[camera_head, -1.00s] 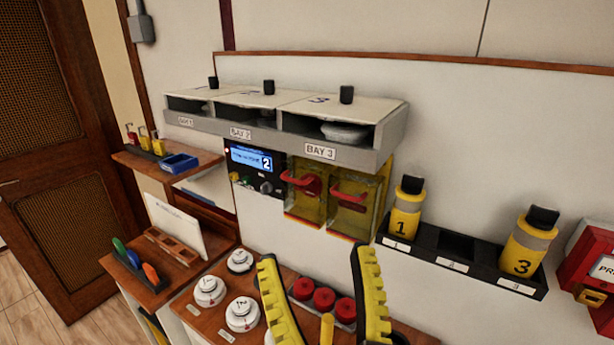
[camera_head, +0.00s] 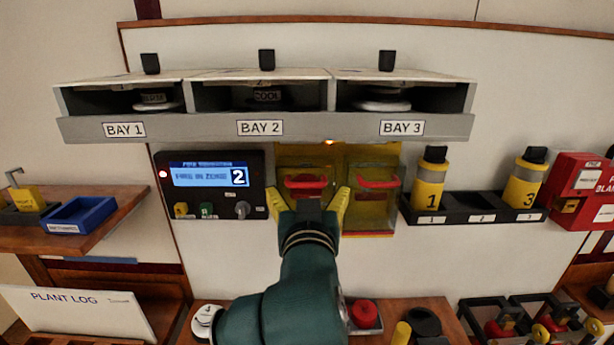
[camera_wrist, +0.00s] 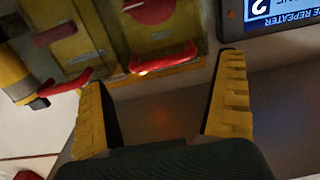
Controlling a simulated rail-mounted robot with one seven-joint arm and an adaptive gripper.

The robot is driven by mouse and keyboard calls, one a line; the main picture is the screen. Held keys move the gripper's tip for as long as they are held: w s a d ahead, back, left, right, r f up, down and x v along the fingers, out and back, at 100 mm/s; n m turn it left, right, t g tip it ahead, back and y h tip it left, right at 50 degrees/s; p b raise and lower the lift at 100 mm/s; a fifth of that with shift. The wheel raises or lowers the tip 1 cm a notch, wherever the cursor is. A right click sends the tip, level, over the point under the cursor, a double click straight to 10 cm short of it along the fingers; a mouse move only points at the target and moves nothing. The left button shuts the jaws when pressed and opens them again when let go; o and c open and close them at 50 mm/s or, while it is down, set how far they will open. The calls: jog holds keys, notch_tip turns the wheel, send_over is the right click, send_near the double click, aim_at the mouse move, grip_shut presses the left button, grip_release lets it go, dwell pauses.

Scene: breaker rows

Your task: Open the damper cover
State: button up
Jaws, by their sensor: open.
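Two yellow see-through covers with red handles sit side by side under the bays; I cannot read which is the damper cover. The left cover's red handle (camera_head: 305,182) lies ahead of my gripper (camera_head: 308,191). The right cover's handle (camera_head: 378,182) is to its right. Both covers look shut. My gripper is open, its yellow fingers at either side of the left cover. In the wrist view, turned upside down, that left handle (camera_wrist: 165,57) shows between the open fingers (camera_wrist: 161,71), with nothing gripped. Whether a finger touches the cover cannot be told. My arm hides the left cover's lower part.
A panel with a lit display (camera_head: 208,176) is just left of the covers. The bay shelf (camera_head: 262,128) overhangs them. A black rack (camera_head: 478,218) with yellow canisters is close on the right. Below is a wooden counter (camera_head: 270,310) with a red button and detectors.

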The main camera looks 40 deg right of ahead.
aim_at(307, 187)
jog(key=shift+p+x, duration=0.35)
jog(key=shift+x, duration=1.55)
jog(key=shift+a, duration=0.1)
jog(key=c, duration=1.1)
